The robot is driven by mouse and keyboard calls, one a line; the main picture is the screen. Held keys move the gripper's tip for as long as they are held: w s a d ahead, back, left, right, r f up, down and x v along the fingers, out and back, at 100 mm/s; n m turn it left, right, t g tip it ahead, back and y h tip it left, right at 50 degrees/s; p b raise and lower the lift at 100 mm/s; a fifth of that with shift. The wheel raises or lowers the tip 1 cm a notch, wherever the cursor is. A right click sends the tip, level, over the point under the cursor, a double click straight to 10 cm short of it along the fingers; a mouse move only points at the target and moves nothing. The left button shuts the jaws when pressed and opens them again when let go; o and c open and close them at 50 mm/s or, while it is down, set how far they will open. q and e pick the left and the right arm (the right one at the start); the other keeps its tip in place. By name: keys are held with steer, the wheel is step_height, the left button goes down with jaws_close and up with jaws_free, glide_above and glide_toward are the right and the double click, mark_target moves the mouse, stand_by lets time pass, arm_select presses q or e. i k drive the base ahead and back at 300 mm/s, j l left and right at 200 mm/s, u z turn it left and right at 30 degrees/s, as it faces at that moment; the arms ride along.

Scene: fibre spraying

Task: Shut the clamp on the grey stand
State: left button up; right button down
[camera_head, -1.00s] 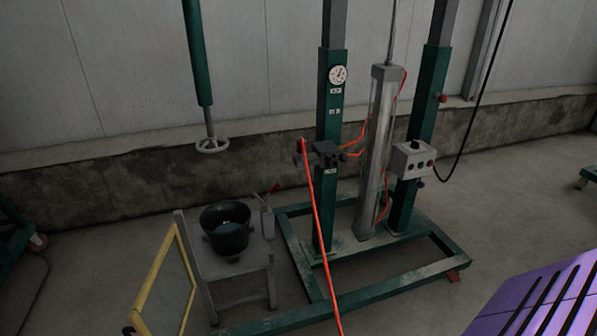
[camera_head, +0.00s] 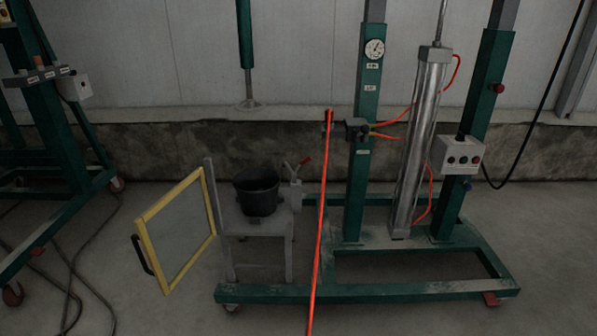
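The grey stand (camera_head: 255,226) is a chair-like grey frame left of the green press frame. A small clamp (camera_head: 297,168) with a red-tipped handle is fixed at its right edge. The handle and another arm of the clamp spread apart in a V, so it looks open. A black bucket (camera_head: 257,191) sits on the stand beside the clamp. Neither of my grippers shows in the head view.
A yellow-framed panel (camera_head: 150,254) with a black handle sticks out left of the stand. Another green frame (camera_head: 60,120) and floor cables are at left.

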mark_target(308, 158)
steer(key=i+l, duration=0.1)
steer(key=i, duration=0.55)
steer(key=i+l, duration=0.15)
steer(key=i, duration=0.5)
steer(key=i+l, duration=0.1)
steer(key=i, duration=0.55)
